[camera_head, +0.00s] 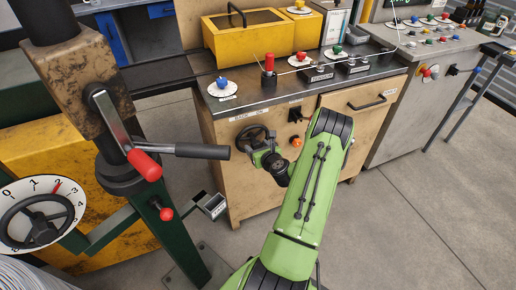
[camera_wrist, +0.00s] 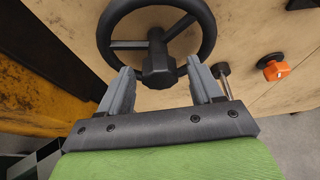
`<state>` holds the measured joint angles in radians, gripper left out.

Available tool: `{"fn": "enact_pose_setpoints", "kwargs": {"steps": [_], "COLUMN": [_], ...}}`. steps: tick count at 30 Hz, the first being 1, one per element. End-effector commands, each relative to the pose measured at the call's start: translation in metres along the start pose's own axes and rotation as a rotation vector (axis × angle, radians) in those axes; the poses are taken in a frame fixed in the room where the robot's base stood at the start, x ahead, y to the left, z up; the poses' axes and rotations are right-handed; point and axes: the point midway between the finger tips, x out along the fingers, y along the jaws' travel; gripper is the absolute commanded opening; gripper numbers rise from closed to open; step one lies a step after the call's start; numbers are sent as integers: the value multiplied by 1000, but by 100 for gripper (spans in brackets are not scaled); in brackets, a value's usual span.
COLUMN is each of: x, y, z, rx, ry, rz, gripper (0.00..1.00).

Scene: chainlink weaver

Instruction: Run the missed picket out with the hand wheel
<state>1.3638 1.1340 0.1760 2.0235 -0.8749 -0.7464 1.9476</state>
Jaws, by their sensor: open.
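A small black hand wheel (camera_head: 243,138) is on the front of the wooden cabinet, below a label that seems to start with "BACK". In the wrist view the wheel (camera_wrist: 207,30) fills the top middle, with spokes and a dark hub knob. My gripper (camera_head: 262,157) is at the wheel, coming from the lower right. In the wrist view my gripper (camera_wrist: 160,80) is open, one grey finger on each side of the hub knob, near the wheel's lower rim. I cannot tell whether the fingers touch the wheel. I cannot make out the missed picket.
An orange knob (camera_head: 296,142) and a black switch (camera_head: 297,115) sit right of the wheel. A dark post with a red-tipped lever (camera_head: 145,165) stands to the left, by a numbered dial with its own wheel (camera_head: 38,214). Floor (camera_head: 420,210) is clear to the right.

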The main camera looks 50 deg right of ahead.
Motion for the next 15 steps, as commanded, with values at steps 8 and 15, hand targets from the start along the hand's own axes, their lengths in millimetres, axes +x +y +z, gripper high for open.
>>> {"fn": "enact_pose_setpoints", "kwargs": {"steps": [8,15], "x": [0,0], "y": [0,0], "z": [0,0], "rx": [0,0], "ry": [1,1], "rz": [0,0], "gripper": [51,14]}}
